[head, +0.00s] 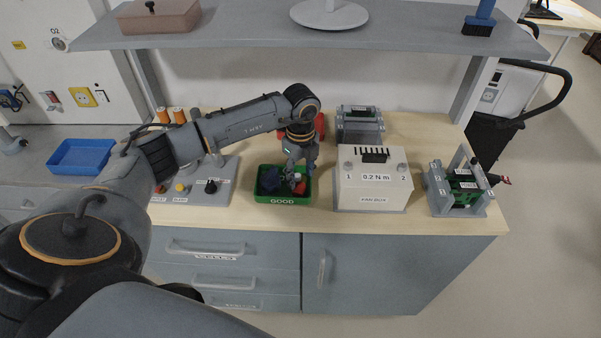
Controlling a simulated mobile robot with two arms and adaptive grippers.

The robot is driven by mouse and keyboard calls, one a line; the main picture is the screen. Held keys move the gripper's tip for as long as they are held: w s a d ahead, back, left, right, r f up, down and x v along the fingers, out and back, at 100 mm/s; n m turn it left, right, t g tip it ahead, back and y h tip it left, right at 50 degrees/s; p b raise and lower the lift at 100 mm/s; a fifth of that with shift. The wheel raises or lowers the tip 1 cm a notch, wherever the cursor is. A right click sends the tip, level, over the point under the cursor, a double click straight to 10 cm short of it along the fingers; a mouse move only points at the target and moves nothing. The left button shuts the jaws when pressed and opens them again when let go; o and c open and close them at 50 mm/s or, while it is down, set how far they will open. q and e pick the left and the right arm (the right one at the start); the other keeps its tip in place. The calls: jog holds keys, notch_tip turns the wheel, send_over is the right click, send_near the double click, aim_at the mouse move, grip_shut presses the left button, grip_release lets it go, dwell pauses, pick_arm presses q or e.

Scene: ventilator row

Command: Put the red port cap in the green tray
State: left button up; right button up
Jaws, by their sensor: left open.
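The green tray (263,200), labelled GOOD, stands at the front edge of the wooden bench in the head view. A small red piece (300,189), which looks like the red port cap, shows at the right side inside the tray. A dark blue piece (270,180) lies at the left inside it. My left gripper (297,178) points down over the right half of the tray, open, its fingertips close above or beside the red piece. I cannot tell whether they touch it. The gripper partly hides the tray's back. My right gripper is out of view.
A white box labelled 0.2 N m (373,190) stands close right of the tray, with a grey fixture (359,128) behind. A red object (317,122) sits behind my gripper. A grey shelf (330,32) overhangs the bench. A fixture with a green board (460,187) stands far right.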

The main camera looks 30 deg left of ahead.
pick_arm(q)
notch_tip(320, 180, up, 13)
jog(key=b, duration=0.3)
jog(key=shift+f, duration=0.15)
dwell(0.3)
